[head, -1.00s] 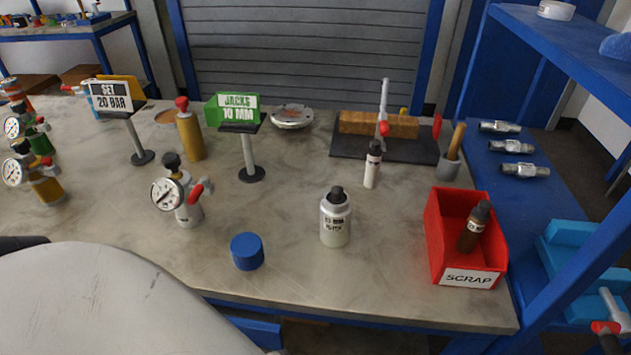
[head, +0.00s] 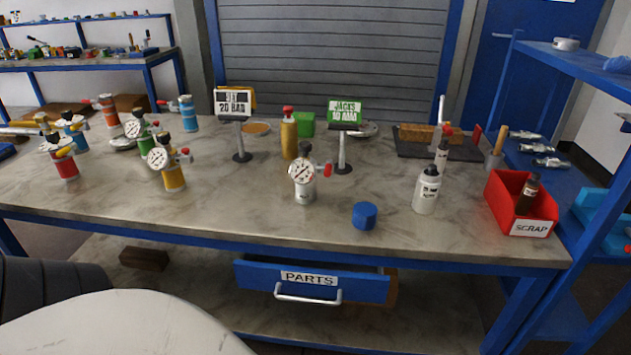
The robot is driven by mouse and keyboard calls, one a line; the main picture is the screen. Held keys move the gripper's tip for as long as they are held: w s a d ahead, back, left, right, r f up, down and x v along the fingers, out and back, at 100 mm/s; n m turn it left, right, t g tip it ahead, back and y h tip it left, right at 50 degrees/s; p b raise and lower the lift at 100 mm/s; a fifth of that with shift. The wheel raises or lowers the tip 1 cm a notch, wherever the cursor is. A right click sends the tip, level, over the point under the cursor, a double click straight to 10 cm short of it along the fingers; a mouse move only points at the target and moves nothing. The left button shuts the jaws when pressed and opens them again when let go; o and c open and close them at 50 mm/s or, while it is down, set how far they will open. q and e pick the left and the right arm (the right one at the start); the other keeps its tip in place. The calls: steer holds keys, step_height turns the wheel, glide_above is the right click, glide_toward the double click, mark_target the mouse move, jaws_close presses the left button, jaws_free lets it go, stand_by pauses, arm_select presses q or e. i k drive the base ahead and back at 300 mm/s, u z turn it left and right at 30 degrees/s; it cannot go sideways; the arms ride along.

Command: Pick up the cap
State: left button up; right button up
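The blue cap (head: 364,215) is a short, plain blue cylinder. It sits on the grey workbench (head: 250,215) near the front edge, right of the middle in the head view. Nothing touches it. Neither of my grippers shows in the head view.
A silver gauge vessel (head: 304,185) stands left of the cap and a white bottle (head: 426,192) right of it. The red scrap bin (head: 497,200) holds a brown bottle. Two sign stands are behind. The PARTS drawer (head: 320,283) below sticks out partly open.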

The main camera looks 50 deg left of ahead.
mark_target(365, 214)
steer(key=k, duration=0.15)
steer(key=u, duration=1.4)
